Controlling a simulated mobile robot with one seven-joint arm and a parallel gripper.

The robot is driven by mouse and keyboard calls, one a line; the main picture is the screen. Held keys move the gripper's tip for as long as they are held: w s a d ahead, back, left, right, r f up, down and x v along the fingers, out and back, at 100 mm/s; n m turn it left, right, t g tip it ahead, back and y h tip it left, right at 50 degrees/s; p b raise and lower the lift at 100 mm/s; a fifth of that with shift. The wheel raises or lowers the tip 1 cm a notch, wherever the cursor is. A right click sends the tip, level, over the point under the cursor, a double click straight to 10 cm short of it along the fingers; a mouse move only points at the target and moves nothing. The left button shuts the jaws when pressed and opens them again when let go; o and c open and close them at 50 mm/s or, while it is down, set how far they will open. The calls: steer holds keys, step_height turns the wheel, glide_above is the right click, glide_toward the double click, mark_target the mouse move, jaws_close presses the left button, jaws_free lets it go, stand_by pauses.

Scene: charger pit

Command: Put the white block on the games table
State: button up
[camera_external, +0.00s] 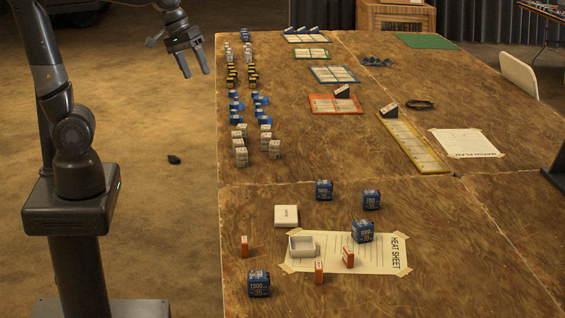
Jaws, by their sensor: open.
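My gripper (196,73) is open and empty, above the floor to the left of the large wooden table (450,225). It is clear of the table. A flat white block (286,216) lies on the near left part of the table. A white open box or tray (301,246) sits below it on a paper sheet (385,262). Several small white blocks with dark markings (240,156) stand along the left side. I cannot tell which of these is the task's white block. No label shows which table is the games table.
Blue cube-like packs (258,284) and small orange blocks (319,272) stand on the near part. Yellow (412,143), orange, blue and green mats lie farther back. A small dark object (174,159) lies on the floor. A white chair (518,74) stands at the right; another table edge (543,11) shows behind.

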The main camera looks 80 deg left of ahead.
steer(key=s+d+f+m+t, duration=0.1)
steer(key=s+d+m, duration=0.6)
steer(key=s+m, duration=0.1)
steer(key=shift+s+f+m+y, duration=0.3)
steer(key=shift+s+m+y, duration=0.1)
steer(key=shift+s, duration=0.45)
